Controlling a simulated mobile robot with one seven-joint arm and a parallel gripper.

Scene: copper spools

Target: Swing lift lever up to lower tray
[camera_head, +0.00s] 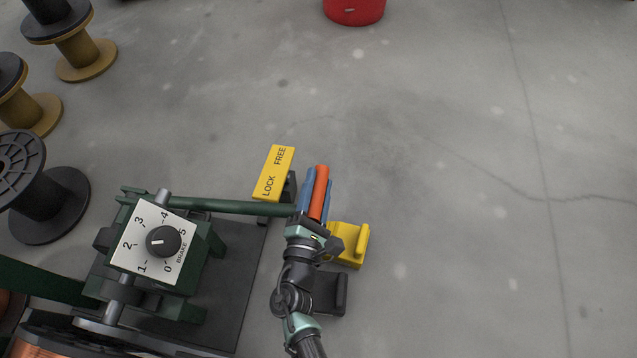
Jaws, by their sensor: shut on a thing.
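The lift lever shows as an orange grip (320,192) at the right end of a dark green bar (240,207). My gripper (320,183) has its blue fingers on both sides of the orange grip and is shut on it. The grip points up and away in the picture. My wrist hides the lower end of the grip and where it joins the bar. No tray can be made out for certain.
A yellow LOCK/FREE plate (275,172) stands just left of my gripper. A yellow bracket (350,243) is close on the right. A brake dial (163,241) sits on the green stand. Several spools (70,45) line the left. A red container (354,8) is far back. Right floor is clear.

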